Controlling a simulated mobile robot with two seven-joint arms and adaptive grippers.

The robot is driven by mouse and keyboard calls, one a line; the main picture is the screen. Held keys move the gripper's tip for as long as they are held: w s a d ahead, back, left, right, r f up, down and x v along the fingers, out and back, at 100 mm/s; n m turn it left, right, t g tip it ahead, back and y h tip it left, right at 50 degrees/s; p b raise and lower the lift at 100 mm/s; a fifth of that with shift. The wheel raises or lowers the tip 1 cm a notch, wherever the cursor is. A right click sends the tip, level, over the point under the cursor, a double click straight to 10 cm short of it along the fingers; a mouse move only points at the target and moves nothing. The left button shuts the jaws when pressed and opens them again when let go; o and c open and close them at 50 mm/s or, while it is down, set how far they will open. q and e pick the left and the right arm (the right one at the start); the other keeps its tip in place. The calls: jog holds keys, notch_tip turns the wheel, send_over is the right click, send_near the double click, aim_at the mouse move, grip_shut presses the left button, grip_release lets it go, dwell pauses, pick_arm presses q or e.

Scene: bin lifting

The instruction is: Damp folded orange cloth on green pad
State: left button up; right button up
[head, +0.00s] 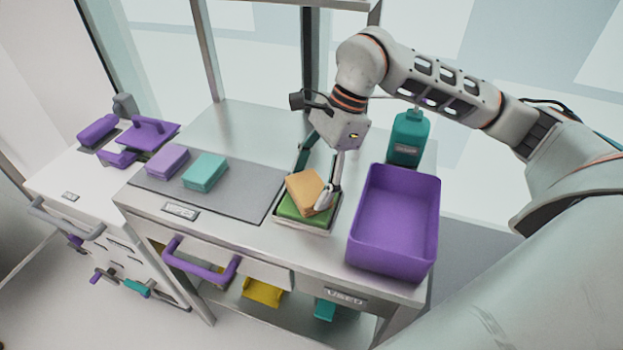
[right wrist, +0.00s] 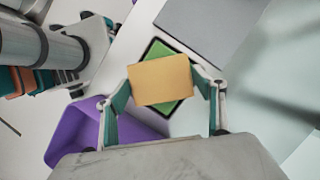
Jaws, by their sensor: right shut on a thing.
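The folded orange cloth (head: 305,190) is held between the fingers of my right gripper (head: 318,180), at the green pad (head: 300,212). In the right wrist view the cloth (right wrist: 161,80) sits between both fingertips of the gripper (right wrist: 162,84) and covers most of the pad (right wrist: 160,51). The cloth looks tilted in the head view. I cannot tell whether it touches the pad. The pad lies in a shallow tray on the counter. My left gripper is not in view.
A purple bin (head: 396,222) stands right of the pad, with a teal bottle (head: 408,138) behind it. A grey mat (head: 225,187) to the left bears a purple folded cloth (head: 167,161) and a teal one (head: 205,171). A purple-handled drawer (head: 225,262) is at the front.

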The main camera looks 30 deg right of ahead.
aim_at(311, 186)
jog(key=shift+f, duration=0.15)
jog(key=shift+f, duration=0.5)
dwell(1.4)
jog(key=shift+r+p, duration=2.25)
jog(key=shift+r, duration=1.4)
jog(key=shift+f, duration=0.1)
